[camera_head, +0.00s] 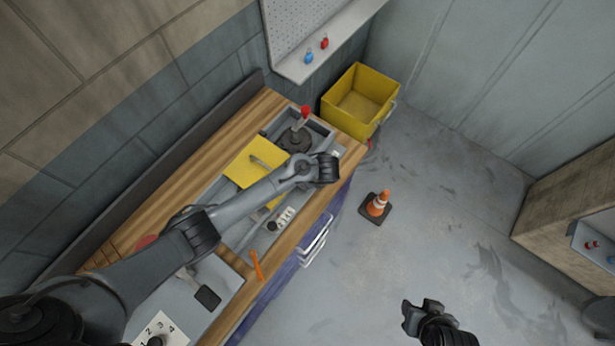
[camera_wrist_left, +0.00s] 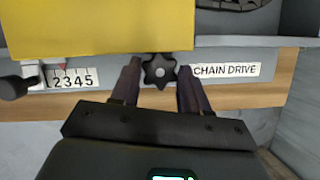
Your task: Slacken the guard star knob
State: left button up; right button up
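The black star knob (camera_wrist_left: 159,71) sits just below the lower edge of the yellow guard (camera_wrist_left: 95,25) in the left wrist view, left of the "CHAIN DRIVE" label (camera_wrist_left: 225,70). My left gripper (camera_wrist_left: 158,84) is open, with one dark finger on each side of the knob. Narrow gaps seem to show beside it; contact cannot be told. In the head view the left gripper (camera_head: 325,168) is over the bench's front edge and the knob is hidden. The guard shows there too (camera_head: 247,160). My right gripper (camera_head: 425,308) is over the floor, away from the bench; its finger opening is unclear.
The wooden bench (camera_head: 190,180) carries a red-topped lever (camera_head: 305,112), a number counter (camera_wrist_left: 73,80) and an orange tool (camera_head: 257,266). A yellow bin (camera_head: 360,100) stands beyond the bench's far end. A traffic cone (camera_head: 377,206) stands on otherwise open floor.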

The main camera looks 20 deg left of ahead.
pick_arm(q)
jog(key=shift+c, duration=0.7)
jog(key=shift+d+r+n+g+p, duration=0.1)
jog(key=shift+n+g+p, duration=0.45)
jog(key=shift+n, duration=0.55)
jog(key=n+g, duration=0.1)
jog(key=n, duration=0.1)
jog(key=shift+w+n, duration=0.15)
jog(key=shift+n, duration=0.15)
jog(key=o, duration=0.8)
jog(key=v, duration=1)
jog(key=shift+d+r, duration=0.25)
